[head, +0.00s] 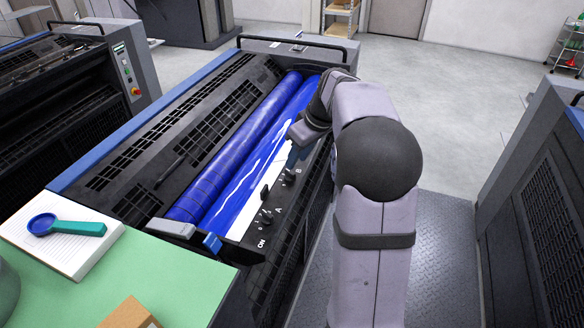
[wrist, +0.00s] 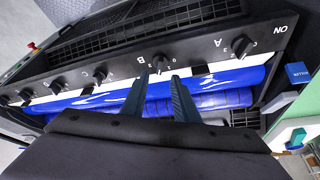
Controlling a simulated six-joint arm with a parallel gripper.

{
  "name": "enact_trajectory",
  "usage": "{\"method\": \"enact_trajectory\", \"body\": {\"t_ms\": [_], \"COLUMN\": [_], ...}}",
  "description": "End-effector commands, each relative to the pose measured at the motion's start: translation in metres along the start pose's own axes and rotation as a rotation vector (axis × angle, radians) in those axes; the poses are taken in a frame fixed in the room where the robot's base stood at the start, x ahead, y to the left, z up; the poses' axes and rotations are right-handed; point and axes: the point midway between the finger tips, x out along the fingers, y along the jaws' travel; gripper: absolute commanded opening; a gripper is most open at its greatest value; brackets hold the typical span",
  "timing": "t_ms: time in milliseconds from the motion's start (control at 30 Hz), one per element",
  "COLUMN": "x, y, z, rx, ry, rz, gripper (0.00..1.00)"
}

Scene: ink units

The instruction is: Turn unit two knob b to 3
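Knob B (wrist: 160,62) is a small black knob on the dark control panel (wrist: 195,52), with a white letter B beside it. It also shows in the head view (head: 289,176), close to my arm. My gripper (wrist: 159,75) is open, its two fingers pointing at the panel. In the wrist view knob B appears between and just beyond the fingertips; I cannot tell whether they touch it. Its pointer setting is too small to read. Knob A (wrist: 241,46) is the neighbour toward the ON end.
Further knobs, C (wrist: 101,75) among them, continue along the panel. Blue rollers (head: 240,150) run beside the panel. Other machines stand left and right.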

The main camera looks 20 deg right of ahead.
Motion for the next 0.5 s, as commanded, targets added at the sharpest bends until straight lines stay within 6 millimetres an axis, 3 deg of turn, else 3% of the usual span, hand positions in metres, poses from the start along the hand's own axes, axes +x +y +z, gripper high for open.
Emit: {"method": "enact_trajectory", "body": {"t_ms": [500], "x": [0.058], "y": [0.000], "z": [0.000], "rx": [0.001], "ry": [-0.001], "rz": [-0.001], "gripper": [0.27]}}
